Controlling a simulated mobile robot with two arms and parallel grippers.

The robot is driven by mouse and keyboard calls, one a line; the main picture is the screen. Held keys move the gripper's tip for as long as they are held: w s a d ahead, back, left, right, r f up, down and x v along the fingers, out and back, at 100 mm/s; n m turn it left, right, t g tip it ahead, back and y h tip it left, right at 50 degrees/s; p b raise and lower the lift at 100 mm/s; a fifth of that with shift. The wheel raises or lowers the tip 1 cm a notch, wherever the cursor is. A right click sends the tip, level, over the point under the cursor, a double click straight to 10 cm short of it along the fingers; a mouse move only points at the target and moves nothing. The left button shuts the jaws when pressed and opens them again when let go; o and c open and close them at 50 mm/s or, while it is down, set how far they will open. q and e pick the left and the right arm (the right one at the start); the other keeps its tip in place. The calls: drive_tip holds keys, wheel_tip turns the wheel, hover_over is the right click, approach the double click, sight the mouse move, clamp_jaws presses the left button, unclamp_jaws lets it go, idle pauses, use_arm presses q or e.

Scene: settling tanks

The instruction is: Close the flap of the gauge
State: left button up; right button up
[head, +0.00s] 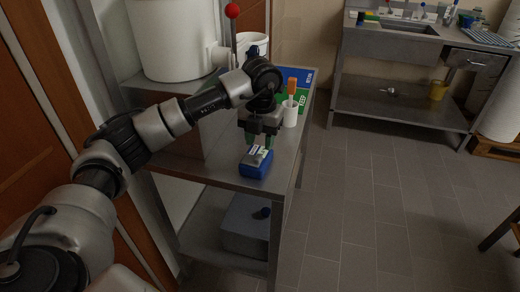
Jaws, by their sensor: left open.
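The gauge (255,168) is a small blue box with a grey and white upper part, near the front edge of the metal bench. Its upper part looks tilted up from the blue body; how far the flap stands open is too small to tell. My left gripper (259,139) points down just behind and above the gauge. Its jaws are open, with green shapes near the fingertips. Whether a fingertip touches the gauge cannot be told. My right gripper is not in view.
A white cup (290,115) with an orange-handled tool stands right behind the gripper. A large white tank (172,40) stands at the back left. A grey box (245,224) sits on the lower shelf. The tiled floor (370,200) to the right is clear.

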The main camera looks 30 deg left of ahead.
use_arm(q)
wheel_tip(320, 180, up, 7)
drive_tip(key=shift+f, duration=0.15)
idle(0.4)
